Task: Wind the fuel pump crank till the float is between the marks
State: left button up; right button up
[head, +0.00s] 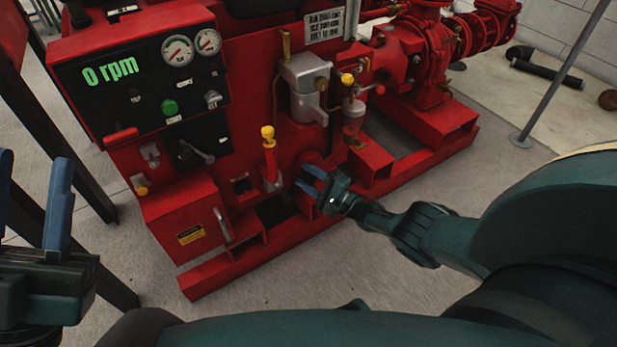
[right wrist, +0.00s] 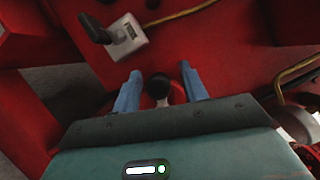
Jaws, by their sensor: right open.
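My right gripper (head: 310,180) is open low on the front of the red pumpset. In the right wrist view its two blue fingers (right wrist: 161,88) stand apart on either side of a black knob (right wrist: 160,84) on a pale stem, which looks like the crank's handle. A round red part shows behind the knob. I cannot tell if the fingers touch the knob. In the head view the gripper largely hides the crank. A small glass bowl (head: 353,115) hangs above and right of the gripper. I cannot make out the float or marks. My left gripper (head: 32,200) is open and empty at far left.
A panel with two gauges and a "0 rpm" display (head: 110,70) is at upper left. A red lever with a yellow knob (head: 268,148) stands left of my right gripper. A grey-plated black lever (right wrist: 115,35) is near the fingers. Floor in front is clear.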

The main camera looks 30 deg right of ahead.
jog(key=shift+s+d, duration=0.1)
jog(key=shift+s, duration=0.05)
pick_arm(q)
jog(key=f+n+y+p, duration=0.1)
jog(key=n+y, duration=0.1)
jog(key=f+n+y+p, duration=0.2)
jog(key=shift+w+d+f+y, duration=0.2)
jog(key=shift+w+y, duration=0.1)
jog(key=shift+w, duration=0.1)
pick_arm(e)
jog(key=v, duration=1.3)
pick_arm(q)
jog(key=shift+n, duration=0.3)
